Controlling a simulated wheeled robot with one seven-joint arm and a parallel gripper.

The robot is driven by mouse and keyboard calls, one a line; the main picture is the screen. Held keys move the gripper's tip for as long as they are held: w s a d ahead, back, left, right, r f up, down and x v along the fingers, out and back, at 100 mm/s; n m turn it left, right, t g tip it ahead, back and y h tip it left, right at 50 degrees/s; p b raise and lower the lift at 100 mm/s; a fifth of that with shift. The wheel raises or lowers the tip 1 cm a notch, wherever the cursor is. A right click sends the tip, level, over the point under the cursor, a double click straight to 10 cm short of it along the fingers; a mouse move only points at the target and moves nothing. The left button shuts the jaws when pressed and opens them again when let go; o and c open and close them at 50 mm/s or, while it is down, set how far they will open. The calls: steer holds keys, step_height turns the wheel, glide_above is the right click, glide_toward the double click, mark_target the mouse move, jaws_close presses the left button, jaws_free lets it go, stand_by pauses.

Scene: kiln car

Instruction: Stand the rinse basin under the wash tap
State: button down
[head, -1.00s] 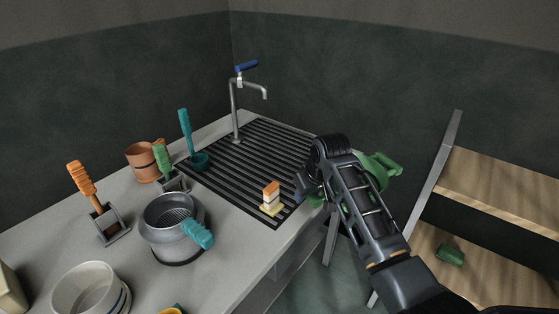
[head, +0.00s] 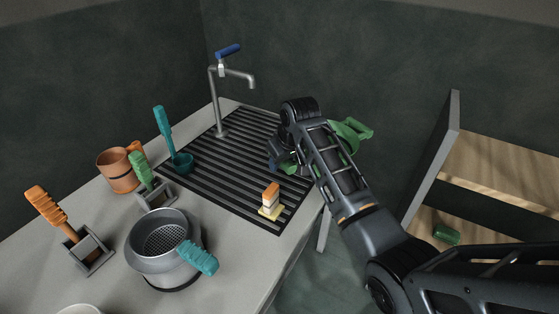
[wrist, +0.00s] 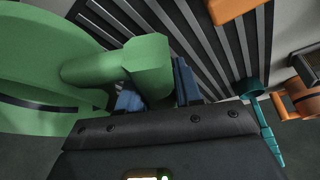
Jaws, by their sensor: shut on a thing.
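The green rinse basin (head: 351,130) is held up by my gripper, partly hidden behind my arm in the head view. It fills the left of the wrist view (wrist: 40,45). My gripper (wrist: 155,92) is shut on the basin's stubby green handle, with blue finger pads on either side. In the head view the gripper (head: 282,160) is by the right edge of the black slatted grate, its fingers mostly hidden. The wash tap (head: 217,98) is a grey pipe with a blue lever, standing at the grate's far left. Its spout points right over the grate (head: 218,160), with nothing standing under it.
An orange-and-white block on a yellow pad (head: 270,209) sits at the grate's near right. A grey sieve pot (head: 163,245), terracotta mug (head: 118,172) and handled tools crowd the counter's left. A wooden shelf (head: 500,180) stands right.

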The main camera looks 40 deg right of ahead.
steer(key=shift+w+a+f+b, duration=0.25)
steer(key=shift+w+f+b, duration=0.4)
steer(key=shift+f+b, duration=0.3)
steer(key=shift+w+a+f+b, duration=0.25)
steer(key=shift+w+f+b, duration=0.5)
steer(key=shift+f, duration=0.25)
steer(key=shift+w+a+b, duration=0.45)
steer(key=shift+w+b, duration=0.3)
steer(key=shift+w, duration=0.45)
steer(key=shift+w+a+b, duration=0.5)
steer(key=shift+w+b, duration=0.2)
steer(key=shift+w, duration=0.55)
steer(key=shift+w+a+b, duration=0.45)
steer(key=shift+w+b, duration=0.3)
steer(key=shift+w, duration=0.45)
steer(key=w+b, duration=0.2)
steer(key=w+a+b, duration=0.1)
steer(key=w+b, duration=0.1)
steer(key=w+a+b, duration=0.1)
steer(key=w+b, duration=0.1)
steer(key=shift+w+a+f, duration=0.15)
steer(key=shift+w, duration=0.2)
steer(key=shift+w+a+b, duration=0.2)
steer(key=shift+w+b, duration=0.25)
steer(key=shift+b, duration=0.25)
steer(key=shift+w, duration=0.1)
steer(key=shift+r, duration=0.2)
steer(key=shift+p, duration=0.45)
steer(key=shift+f+b, duration=0.3)
steer(key=shift+f, duration=0.25)
